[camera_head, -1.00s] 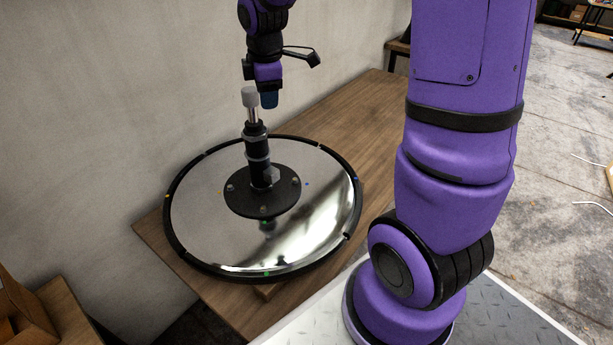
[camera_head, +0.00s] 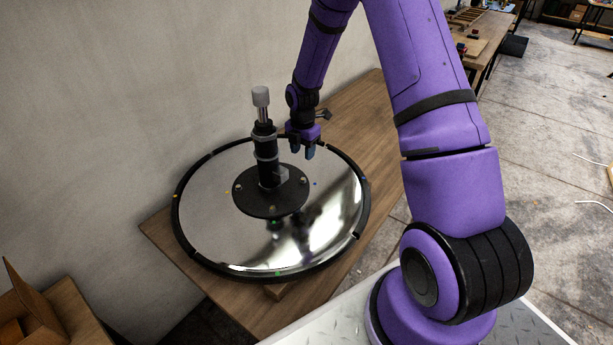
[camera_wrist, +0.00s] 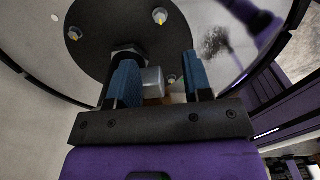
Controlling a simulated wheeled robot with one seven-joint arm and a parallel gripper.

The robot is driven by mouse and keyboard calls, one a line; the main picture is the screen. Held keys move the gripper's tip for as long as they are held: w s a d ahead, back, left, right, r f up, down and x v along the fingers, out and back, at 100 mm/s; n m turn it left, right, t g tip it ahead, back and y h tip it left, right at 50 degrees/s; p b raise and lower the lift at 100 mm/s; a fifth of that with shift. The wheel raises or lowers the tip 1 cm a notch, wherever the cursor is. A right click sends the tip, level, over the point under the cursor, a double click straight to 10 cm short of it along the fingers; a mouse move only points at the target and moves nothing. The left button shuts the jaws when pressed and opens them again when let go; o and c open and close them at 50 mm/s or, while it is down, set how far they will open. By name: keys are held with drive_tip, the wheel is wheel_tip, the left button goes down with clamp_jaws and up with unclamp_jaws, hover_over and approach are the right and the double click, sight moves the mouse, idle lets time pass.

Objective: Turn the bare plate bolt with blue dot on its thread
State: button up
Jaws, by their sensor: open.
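The round black plate (camera_head: 247,204) at the foot of the dark upright column (camera_head: 266,160) carries small light bolts. One bolt (camera_head: 302,181) is at its right side, with a small blue dot (camera_head: 315,183) just beyond on the mirror. In the wrist view bolts show at the top (camera_wrist: 158,15), upper left (camera_wrist: 74,33) and near the right finger (camera_wrist: 172,78); the top one has a yellowish mark. I cannot make out a blue dot on any thread. My gripper (camera_head: 302,151) is open, above the plate's right back side. A grey block (camera_wrist: 152,82) shows between its blue fingers (camera_wrist: 160,76).
The plate sits on a round mirrored disc (camera_head: 205,215) with a black rim, on a wooden table (camera_head: 365,115). The column, topped by a grey cap (camera_head: 260,95), stands close left of my gripper. A wall is behind; a cardboard box (camera_head: 30,305) is lower left.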

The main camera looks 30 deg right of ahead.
sight(303, 180)
wheel_tip(303, 180, down, 11)
drive_tip(key=shift+r, duration=0.15)
idle(0.4)
clamp_jaws()
